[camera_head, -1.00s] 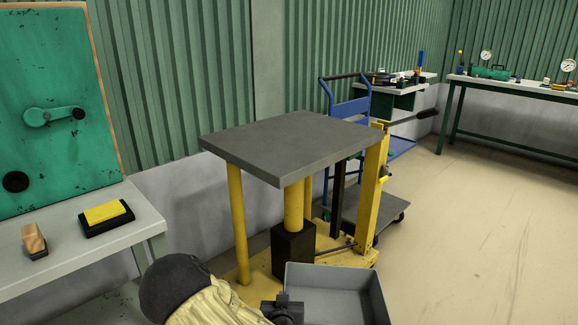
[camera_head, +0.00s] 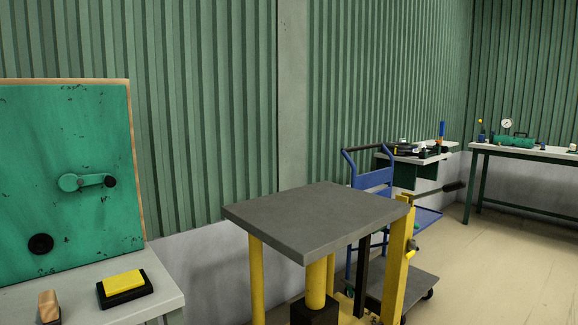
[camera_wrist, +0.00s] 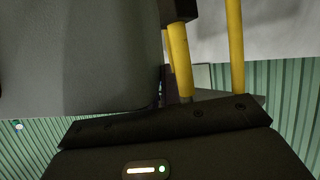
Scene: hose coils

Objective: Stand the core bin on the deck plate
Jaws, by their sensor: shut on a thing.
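The core bin, a grey open box, shows only in the wrist view (camera_wrist: 75,55), as a large smooth grey surface filling the upper left. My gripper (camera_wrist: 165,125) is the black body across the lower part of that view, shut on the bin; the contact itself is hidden. The deck plate appears to be the flat dark grey top (camera_head: 315,218) of a yellow lift stand in the head view. Its upper face is bare. Neither my gripper nor the bin is in the head view now.
A blue trolley (camera_head: 375,180) stands just behind and right of the lift stand. A bench at left holds a yellow-topped black block (camera_head: 124,287) beside a green panel (camera_head: 70,170). A green-legged bench (camera_head: 520,150) stands far right. Floor at right is open.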

